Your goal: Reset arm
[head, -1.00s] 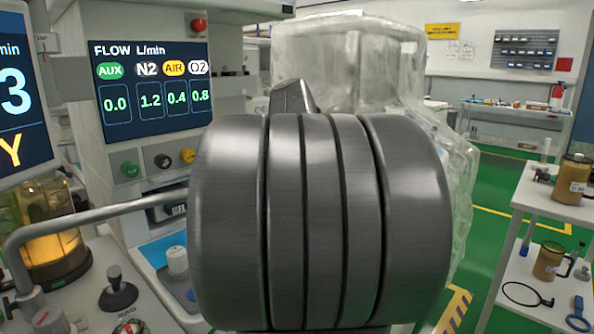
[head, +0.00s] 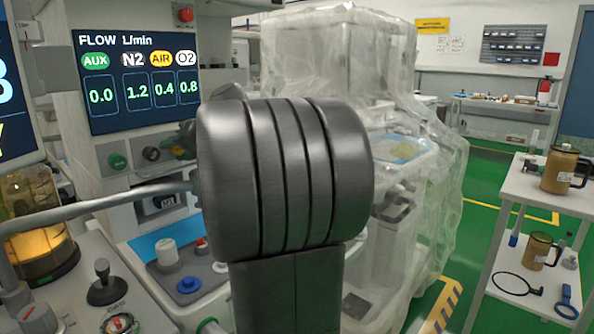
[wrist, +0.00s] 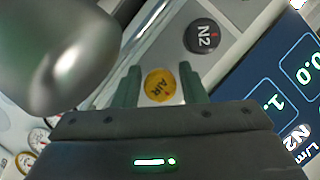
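My gripper (wrist: 158,86) is open in the wrist view, its two dark green fingers apart. The yellow AIR knob (wrist: 160,86) shows in the gap between the fingers; I cannot tell how far beyond the fingertips it is. The black N2 knob (wrist: 203,37) is just above and right of them. In the head view my thick grey arm link fills the middle and hides my gripper. The flow screen (head: 138,80) reads AUX 0.0, N2 1.2, AIR 0.4 and O2 0.8. A green knob (head: 118,161) and a black knob (head: 151,154) sit below it.
A grey rail (head: 100,205) crosses in front of the machine. A plastic-covered machine (head: 345,50) stands behind my arm. A white trolley (head: 520,205) with brown jugs (head: 564,170) is at the right. Green floor (head: 482,190) is open between them.

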